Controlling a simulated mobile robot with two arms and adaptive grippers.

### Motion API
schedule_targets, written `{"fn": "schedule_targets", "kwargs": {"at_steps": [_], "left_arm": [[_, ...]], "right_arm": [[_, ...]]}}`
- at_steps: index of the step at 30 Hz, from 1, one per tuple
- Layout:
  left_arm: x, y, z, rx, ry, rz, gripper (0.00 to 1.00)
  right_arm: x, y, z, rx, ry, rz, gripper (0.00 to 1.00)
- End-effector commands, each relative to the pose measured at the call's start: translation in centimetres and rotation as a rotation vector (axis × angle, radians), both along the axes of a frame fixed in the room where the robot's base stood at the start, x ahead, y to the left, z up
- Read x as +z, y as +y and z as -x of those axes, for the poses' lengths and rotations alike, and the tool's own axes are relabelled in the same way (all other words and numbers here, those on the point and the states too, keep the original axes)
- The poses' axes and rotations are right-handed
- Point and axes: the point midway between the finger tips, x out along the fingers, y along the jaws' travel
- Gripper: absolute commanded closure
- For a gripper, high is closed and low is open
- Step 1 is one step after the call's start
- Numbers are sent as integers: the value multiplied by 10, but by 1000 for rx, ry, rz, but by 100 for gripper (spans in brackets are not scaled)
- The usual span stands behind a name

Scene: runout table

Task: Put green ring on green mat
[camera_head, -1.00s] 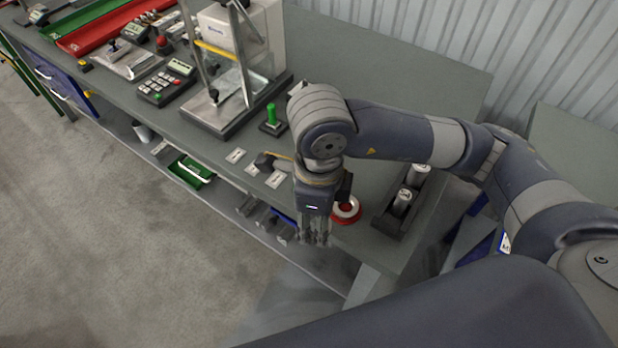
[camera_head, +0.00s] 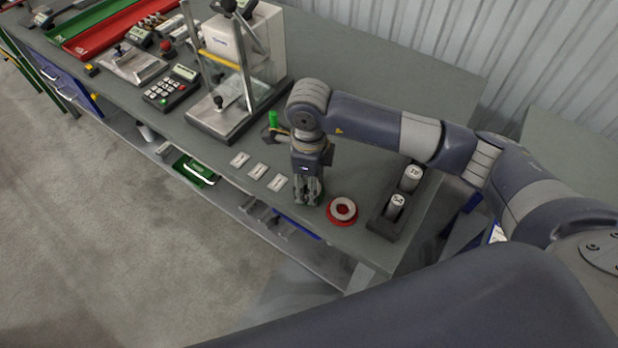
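I cannot make out a green ring or a green mat in the head view. The only ring I see clearly is a red ring with a pale band (camera_head: 342,211), lying on the grey bench (camera_head: 425,88) near its front edge. A green upright piece (camera_head: 272,118) stands behind my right arm, partly hidden by it. My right gripper (camera_head: 307,202) points down over the front part of the bench, just left of the red ring. Its fingers look close together, but I cannot tell whether they are shut. My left gripper is not in view.
A dark holder with two pale cylinders (camera_head: 397,206) stands right of the red ring. Several pale cards (camera_head: 258,170) lie left of my gripper. A glass-sided balance (camera_head: 228,120), keypad (camera_head: 170,88) and red tray (camera_head: 95,36) stand further left. A green bin (camera_head: 195,170) sits below.

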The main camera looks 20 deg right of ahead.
Motion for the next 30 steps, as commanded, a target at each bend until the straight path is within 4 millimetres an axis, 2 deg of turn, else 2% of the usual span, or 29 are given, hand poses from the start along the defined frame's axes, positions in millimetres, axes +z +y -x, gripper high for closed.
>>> {"fn": "schedule_targets", "kwargs": {"at_steps": [9, 10, 12, 13, 24, 26, 30], "left_arm": [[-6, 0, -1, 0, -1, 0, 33], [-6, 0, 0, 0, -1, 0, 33], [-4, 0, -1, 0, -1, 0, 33], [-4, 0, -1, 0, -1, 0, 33], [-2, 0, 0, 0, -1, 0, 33], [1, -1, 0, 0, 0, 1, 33], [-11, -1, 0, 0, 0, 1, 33]], "right_arm": [[-4, 0, 0, 0, -2, -1, 83], [-4, 0, 0, 0, -1, 0, 54], [-3, 0, 0, 0, 0, -1, 38], [-3, 0, 0, 0, 0, -1, 36], [-1, 0, 0, 0, 0, -1, 36], [2, 0, 0, -1, 0, -1, 36], [20, 1, -2, 1, -8, -4, 36]]}}
